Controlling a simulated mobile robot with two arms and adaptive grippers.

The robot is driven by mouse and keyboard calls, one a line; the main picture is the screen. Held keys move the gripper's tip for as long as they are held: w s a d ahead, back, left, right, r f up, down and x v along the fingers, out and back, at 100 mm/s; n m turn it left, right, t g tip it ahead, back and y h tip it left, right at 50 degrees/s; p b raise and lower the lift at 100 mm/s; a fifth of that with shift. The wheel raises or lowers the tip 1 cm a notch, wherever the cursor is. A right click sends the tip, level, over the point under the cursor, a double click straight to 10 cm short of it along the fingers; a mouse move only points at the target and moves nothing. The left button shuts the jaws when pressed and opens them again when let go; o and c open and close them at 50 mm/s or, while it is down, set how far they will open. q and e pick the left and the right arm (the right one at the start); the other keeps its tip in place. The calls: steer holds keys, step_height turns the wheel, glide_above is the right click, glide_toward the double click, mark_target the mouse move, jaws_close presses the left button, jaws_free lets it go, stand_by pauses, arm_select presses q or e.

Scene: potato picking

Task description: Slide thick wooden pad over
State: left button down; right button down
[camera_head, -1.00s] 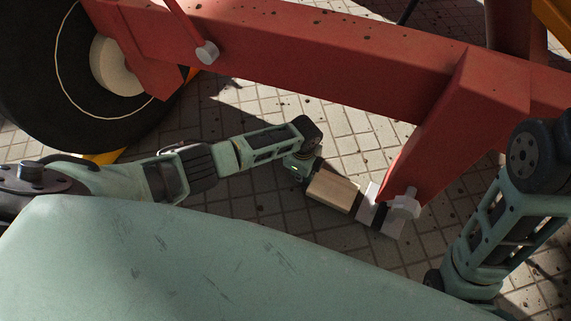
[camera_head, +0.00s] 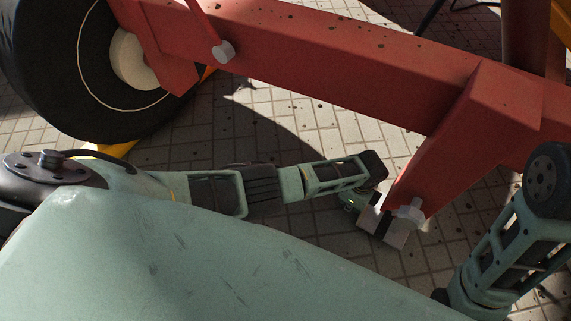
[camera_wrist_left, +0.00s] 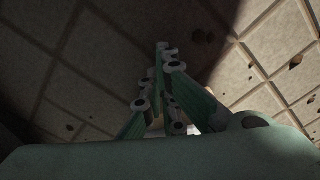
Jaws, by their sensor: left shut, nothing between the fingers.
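The thick wooden pad does not show in either view now; it may be hidden behind my left arm.
A red beam (camera_head: 330,60) crosses above, with a slanting red post (camera_head: 455,150) and a grey bolt (camera_head: 409,212). A large black wheel (camera_head: 45,75) stands at the left. Tiled floor (camera_head: 290,130) is open between wheel and post.

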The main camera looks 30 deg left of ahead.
arm_select(q)
steer(key=shift+r, duration=0.1)
step_height(320, 180, up, 7)
steer(key=shift+r, duration=0.15)
stand_by(0.6)
steer(key=shift+s, duration=0.1)
